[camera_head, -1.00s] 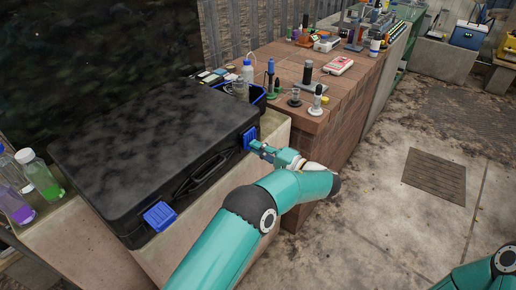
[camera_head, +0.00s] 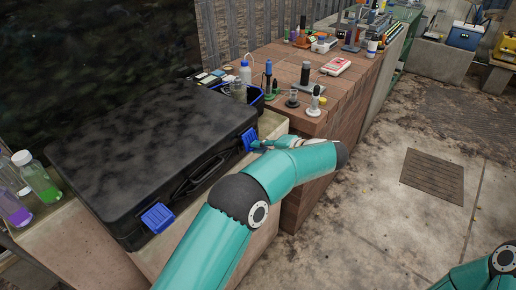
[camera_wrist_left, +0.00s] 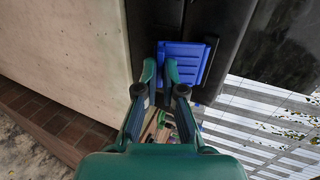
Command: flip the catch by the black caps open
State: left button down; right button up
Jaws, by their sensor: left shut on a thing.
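A closed black case (camera_head: 140,140) lies on a pale ledge with two blue catches on its front. The far catch (camera_head: 249,139), at the case's right end near the brick bench, has my left gripper (camera_head: 256,146) at it. In the left wrist view the same catch (camera_wrist_left: 188,58) is a ribbed blue plate against the black case. My left gripper (camera_wrist_left: 160,72) is shut on its lower edge, with one finger tip overlapping its face. The near catch (camera_head: 158,217) is free. My right gripper is out of view.
A blue bin (camera_head: 258,97) with bottles stands behind the case's right end. The brick bench (camera_head: 318,122) holds several instruments and stands. Bottles with purple and green liquid (camera_head: 38,178) stand at the left. The floor at right is open.

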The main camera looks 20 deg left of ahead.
pick_arm(q)
jog(key=r+g+h+p, duration=0.1)
jog(key=h+p, duration=0.2)
jog(key=p, duration=0.2)
jog(key=r+g+h+p, duration=0.1)
jog(key=r+h+p, duration=0.1)
jog(key=h+p, duration=0.2)
jog(key=r+g+h+p, duration=0.2)
jog(key=h+p, duration=0.2)
jog(key=p, duration=0.3)
jog(key=shift+s+d+r+p, duration=0.1)
jog(key=shift+d+r+p, duration=0.05)
jog(key=shift+d+p, duration=0.15)
jog(key=c, duration=1.3)
grip_release()
notch_tip(320, 180, up, 12)
jog(key=d, duration=0.1)
jog(key=shift+s+d, duration=0.35)
jog(key=shift+f, duration=0.2)
